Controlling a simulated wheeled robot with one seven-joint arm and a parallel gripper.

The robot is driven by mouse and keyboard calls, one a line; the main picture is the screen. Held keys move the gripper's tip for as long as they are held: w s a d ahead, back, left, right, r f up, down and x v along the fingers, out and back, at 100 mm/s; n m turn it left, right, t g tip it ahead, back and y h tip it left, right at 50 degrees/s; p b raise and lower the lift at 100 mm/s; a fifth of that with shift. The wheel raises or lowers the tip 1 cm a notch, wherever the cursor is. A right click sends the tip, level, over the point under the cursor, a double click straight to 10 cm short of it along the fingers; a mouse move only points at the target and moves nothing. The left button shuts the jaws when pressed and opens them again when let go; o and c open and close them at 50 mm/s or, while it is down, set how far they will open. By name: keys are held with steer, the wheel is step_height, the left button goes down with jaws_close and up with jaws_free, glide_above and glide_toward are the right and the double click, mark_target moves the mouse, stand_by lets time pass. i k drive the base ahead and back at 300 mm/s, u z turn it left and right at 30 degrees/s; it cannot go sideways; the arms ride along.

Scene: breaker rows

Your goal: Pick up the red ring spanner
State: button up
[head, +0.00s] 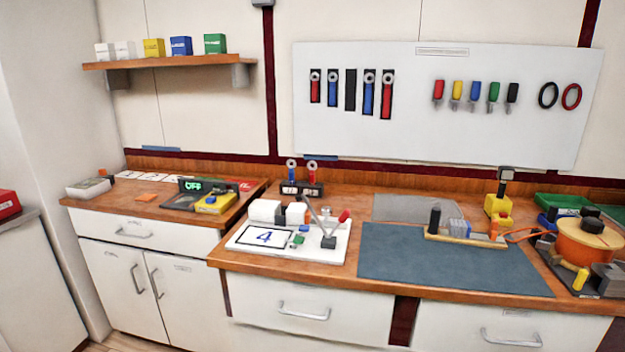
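A red-handled tool with a round grey ring-like head (312,174) stands upright in a small dark holder (302,189) at the back of the bench. A similar blue-handled tool (291,173) stands just left of it. More ring-headed tools hang on the white wall board: a red one (315,88) at the left end of the row and another red one (387,95) at the right end. Two blue ones (332,88) hang between them, beside a plain black shape. I cannot tell which red one is meant. My gripper is not in view.
In front of the holder, a white board (250,243) carries a card marked 4 and small parts. A blue-grey mat (400,270) is mostly bare. An orange drum (588,242) stands at the right. A small display (193,186) reads OFF at the left.

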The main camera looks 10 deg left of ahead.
mark_target(311, 170)
steer(key=k, duration=1.15)
steer(key=u, duration=0.8)
steer(key=i, duration=2.75)
steer(key=z, duration=0.8)
